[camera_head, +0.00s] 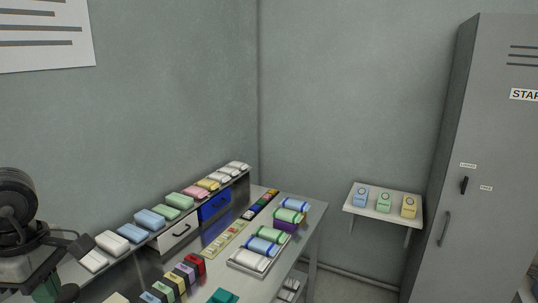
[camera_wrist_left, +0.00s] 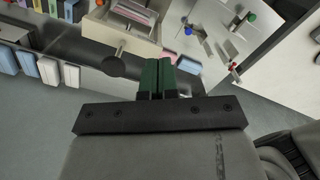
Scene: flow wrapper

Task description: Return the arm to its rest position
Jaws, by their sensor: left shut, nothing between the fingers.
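My left gripper (camera_wrist_left: 158,66) shows in the left wrist view as two dark green fingers pressed together, with nothing between them. Its fingertips appear in front of a pale drawer (camera_wrist_left: 98,33) that holds pinkish striped packs; I cannot tell the gap between them. In the head view, dark parts of my left arm come in at the left edge, beside the workbench, with dark green parts at the lower left. The fingertips cannot be made out clearly there. My right gripper is in neither view.
The metal bench (camera_head: 316,215) carries a raised shelf with several coloured packs, a blue drawer (camera_head: 214,206), and rolls in trays. A wall shelf (camera_head: 381,215) holds three boxes. A grey cabinet (camera_head: 480,150) stands at the right. Open floor shows between bench and cabinet.

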